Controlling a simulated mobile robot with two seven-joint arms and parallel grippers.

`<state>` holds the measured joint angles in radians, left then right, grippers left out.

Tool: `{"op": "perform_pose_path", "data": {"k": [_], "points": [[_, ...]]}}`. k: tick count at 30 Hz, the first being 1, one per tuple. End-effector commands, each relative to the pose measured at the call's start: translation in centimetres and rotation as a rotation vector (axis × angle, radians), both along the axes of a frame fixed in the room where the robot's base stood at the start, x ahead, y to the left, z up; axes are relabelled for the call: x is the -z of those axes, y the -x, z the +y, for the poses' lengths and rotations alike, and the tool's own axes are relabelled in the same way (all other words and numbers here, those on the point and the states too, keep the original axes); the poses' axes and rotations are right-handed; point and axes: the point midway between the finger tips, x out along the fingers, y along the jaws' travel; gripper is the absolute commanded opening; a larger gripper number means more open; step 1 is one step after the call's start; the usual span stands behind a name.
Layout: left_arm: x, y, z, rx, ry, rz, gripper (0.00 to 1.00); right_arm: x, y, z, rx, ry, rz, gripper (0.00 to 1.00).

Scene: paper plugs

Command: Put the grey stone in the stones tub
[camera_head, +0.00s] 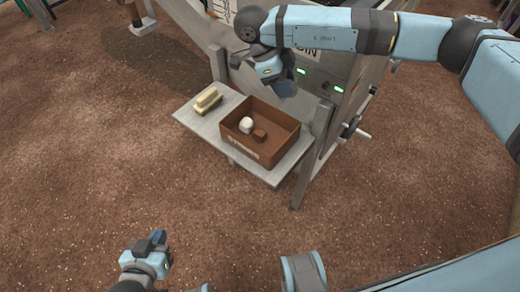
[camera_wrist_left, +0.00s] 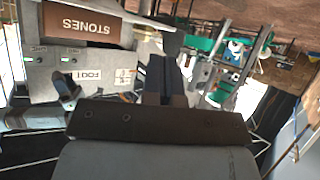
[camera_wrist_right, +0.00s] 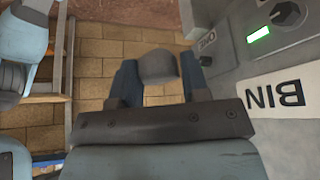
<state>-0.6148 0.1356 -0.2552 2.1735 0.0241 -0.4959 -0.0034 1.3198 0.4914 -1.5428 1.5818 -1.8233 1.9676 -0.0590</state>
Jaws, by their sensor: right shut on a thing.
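The grey stone (camera_wrist_right: 158,66) is between the fingers of my right gripper (camera_wrist_right: 160,80) in the right wrist view. In the head view my right gripper (camera_head: 284,86) is beside the machine's panel, above and behind the tub; the stone cannot be made out there. The brown stones tub (camera_head: 285,148) sits on a grey shelf and holds a white stone (camera_head: 246,125) and a brown stone (camera_head: 260,135). Its STONES label (camera_wrist_left: 85,25) shows upside down in the left wrist view. My left gripper (camera_head: 157,238) is shut and empty, low in front, apart from the shelf.
Pale tan blocks (camera_head: 207,100) lie on the shelf (camera_head: 186,117) left of the tub. The machine's panel with green lights (camera_head: 338,89) rises behind the tub, with a handle (camera_head: 357,131) at its right. The ground before the shelf is clear.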

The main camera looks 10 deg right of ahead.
Motion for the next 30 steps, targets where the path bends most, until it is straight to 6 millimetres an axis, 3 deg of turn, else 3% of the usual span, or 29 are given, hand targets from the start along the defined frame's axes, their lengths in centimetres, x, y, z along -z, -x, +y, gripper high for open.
{"op": "perform_pose_path", "data": {"k": [1, 7, 21, 24, 30], "points": [[1.0, 0.0, -0.1, 0.002, 0.002, -0.002, 0.0, 0.5, -0.3, 0.2, 0.035, 0.007, 0.001, 0.17], [1.2, -0.1, -0.2, 0.004, 0.006, -0.007, 0.0, 1.5, -0.4, 0.4, 0.1, 0.023, 0.014, 0.17], [1.4, -0.2, -0.6, 0.01, 0.035, -0.035, 0.0, 13.3, -0.4, 0.4, 0.099, 0.023, 0.014, 0.17], [1.4, -0.2, -0.7, 0.011, 0.038, -0.037, 0.0, 14.9, -0.4, 0.4, 0.099, 0.022, 0.013, 0.17], [1.5, -0.3, -0.7, 0.012, 0.042, -0.039, 0.0, 16.2, -0.4, 0.4, 0.098, 0.022, 0.011, 0.17]]}}
